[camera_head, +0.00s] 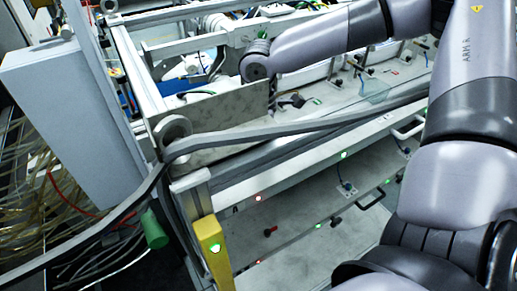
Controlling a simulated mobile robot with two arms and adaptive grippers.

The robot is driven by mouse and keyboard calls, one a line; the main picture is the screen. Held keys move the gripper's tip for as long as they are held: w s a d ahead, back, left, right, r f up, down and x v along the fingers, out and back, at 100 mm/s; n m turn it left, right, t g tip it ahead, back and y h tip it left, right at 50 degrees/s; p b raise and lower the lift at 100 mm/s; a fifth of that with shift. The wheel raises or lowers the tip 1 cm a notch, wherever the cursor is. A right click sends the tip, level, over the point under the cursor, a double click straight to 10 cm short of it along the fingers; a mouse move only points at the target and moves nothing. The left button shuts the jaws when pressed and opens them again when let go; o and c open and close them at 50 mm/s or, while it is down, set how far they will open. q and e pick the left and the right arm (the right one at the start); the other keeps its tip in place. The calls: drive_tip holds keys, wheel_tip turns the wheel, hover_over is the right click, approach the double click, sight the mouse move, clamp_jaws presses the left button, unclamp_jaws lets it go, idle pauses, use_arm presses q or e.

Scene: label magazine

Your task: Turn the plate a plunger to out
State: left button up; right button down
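A plate marked with a dark "A" (236,210) is at the lower front of the magazine, beside a lit red lamp (258,198). A small red and black knob (271,232), which may be the plate's plunger, is below and right of the letter. It is too small to tell its turn position. My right arm comes in from the right, and a grey arm link crosses the top of the view, ending in a rounded joint above the magazine. No fingertips show, so neither gripper can be seen. No arm part touches the knob.
A grey bar (290,135) crosses the magazine front. A yellow post (213,250) with a green lamp stands at the near corner. A grey cabinet (60,110) and loose hoses (40,190) fill the left. Handles (372,201) project from the front.

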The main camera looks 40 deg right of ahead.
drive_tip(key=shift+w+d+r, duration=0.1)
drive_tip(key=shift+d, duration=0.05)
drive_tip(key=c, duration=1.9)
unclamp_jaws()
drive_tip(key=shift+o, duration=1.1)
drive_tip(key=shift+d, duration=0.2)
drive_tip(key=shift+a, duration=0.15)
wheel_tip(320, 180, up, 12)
